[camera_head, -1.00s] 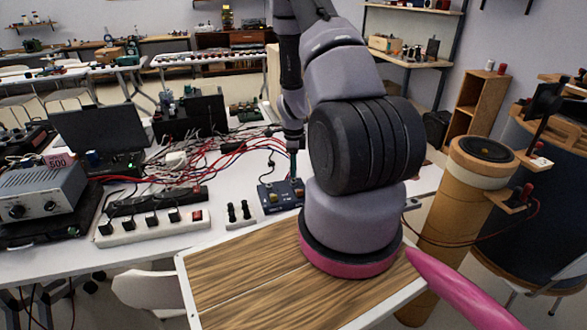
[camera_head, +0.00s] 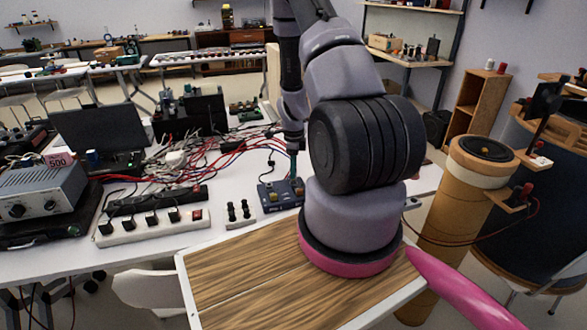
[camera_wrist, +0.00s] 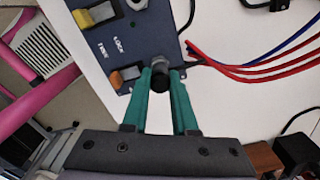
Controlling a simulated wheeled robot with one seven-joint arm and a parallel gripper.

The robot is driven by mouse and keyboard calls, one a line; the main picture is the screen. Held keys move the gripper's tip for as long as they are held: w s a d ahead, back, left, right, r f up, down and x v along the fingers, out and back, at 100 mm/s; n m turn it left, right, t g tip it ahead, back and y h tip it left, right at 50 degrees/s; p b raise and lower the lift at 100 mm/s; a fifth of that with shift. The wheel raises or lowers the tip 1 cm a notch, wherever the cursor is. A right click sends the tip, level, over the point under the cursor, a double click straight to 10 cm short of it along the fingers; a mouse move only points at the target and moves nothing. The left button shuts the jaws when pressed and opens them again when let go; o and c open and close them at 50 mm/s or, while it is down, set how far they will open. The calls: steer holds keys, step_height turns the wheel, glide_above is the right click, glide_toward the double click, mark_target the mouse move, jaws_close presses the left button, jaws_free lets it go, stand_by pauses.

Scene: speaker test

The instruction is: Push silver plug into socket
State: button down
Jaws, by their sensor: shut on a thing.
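My gripper (camera_wrist: 160,88) has teal fingers, shut on a dark round-ended plug (camera_wrist: 158,79). The fingertips are at the edge of a blue box (camera_wrist: 115,55) with switches and white lettering. A silver-grey round part (camera_wrist: 160,61) shows just beyond the plug; I cannot tell whether it is the plug's silver end or the socket, nor how deep the plug sits. Another silver round fitting (camera_wrist: 137,4) is on the box near the top of the wrist view. In the head view my gripper (camera_head: 292,168) points down over the right part of the blue box (camera_head: 271,202).
Red and blue wires (camera_wrist: 250,65) run right of the box. A white power strip (camera_head: 150,227) and a small black-and-white stand (camera_head: 239,213) are left of it. A cluttered heap of cables (camera_head: 190,160) lies behind. Bare white table lies near the front.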

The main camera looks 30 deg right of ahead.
steer(key=shift+f, duration=0.5)
steer(key=c, duration=0.6)
jaws_free()
steer(key=shift+r, duration=0.15)
steer(key=shift+r, duration=3.65)
